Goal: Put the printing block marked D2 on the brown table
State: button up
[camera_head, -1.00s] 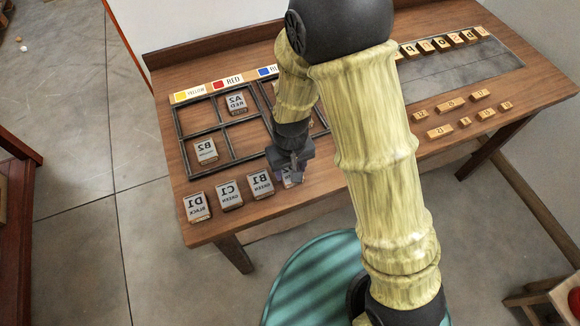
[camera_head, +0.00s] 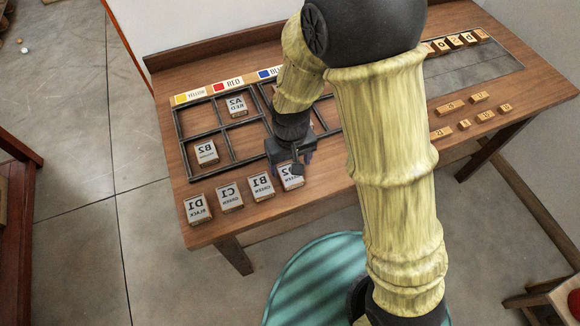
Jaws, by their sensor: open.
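A row of printing blocks lies along the front edge of the brown wooden table (camera_head: 330,190). The block at the right end of the row (camera_head: 291,181) shows a mirrored 2; its letter is partly hidden by my gripper, so I cannot tell whether it is D2. No other block in view reads D2. My gripper (camera_head: 291,166) is open, just above and behind that block, with its fingers pointing down. I cannot tell whether they touch it.
Blocks D1 (camera_head: 197,209), C1 (camera_head: 229,196) and B1 (camera_head: 261,186) stand left of it. A2 (camera_head: 236,106) and B2 (camera_head: 206,152) sit in the dark frame (camera_head: 178,133). Small wooden pieces lie at right. A reddish-brown piece of furniture (camera_head: 18,150) stands far left.

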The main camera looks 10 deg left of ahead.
notch_tip(320, 180, up, 8)
jog(key=shift+f, duration=0.15)
jog(key=shift+p, duration=0.3)
dwell(0.4)
jog(key=d+r+m+t, duration=0.1)
jog(key=d+m, duration=0.2)
jog(key=d, duration=0.8)
jog(key=s+d+r+m+t, duration=0.1)
jog(key=d+r+m, duration=0.1)
jog(key=d, duration=0.9)
jog(key=shift+s+r+m+t, duration=0.25)
jog(key=shift+r+m+t, duration=0.05)
jog(key=shift+m, duration=0.3)
